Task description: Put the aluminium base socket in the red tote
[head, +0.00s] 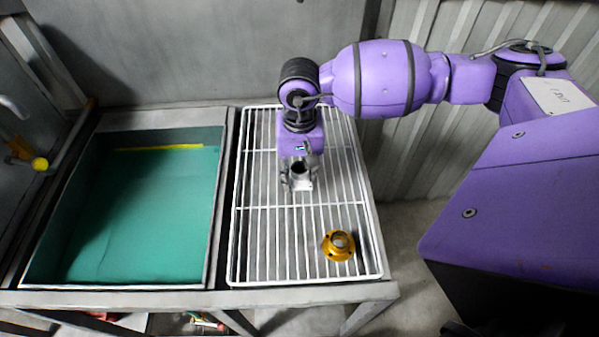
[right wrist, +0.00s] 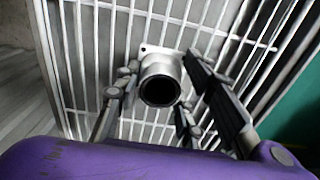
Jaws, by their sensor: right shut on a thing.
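The aluminium base socket (head: 301,180) is a silver tube with a square flange, over the white wire rack. In the right wrist view, its dark round opening (right wrist: 160,86) faces the camera. My right gripper (head: 299,174) points down and is shut on the socket, with fingers on both sides of it. I cannot tell whether the flange touches the rack. No red tote shows clearly; only a small reddish patch (head: 112,320) is visible below the bench at the bottom left. My left gripper is not in view.
A gold flanged part (head: 338,245) lies on the wire rack (head: 262,207), nearer the front right. A basin with a green floor (head: 140,215) is to the left. Small coloured items (head: 207,321) lie below the bench. A wall stands behind.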

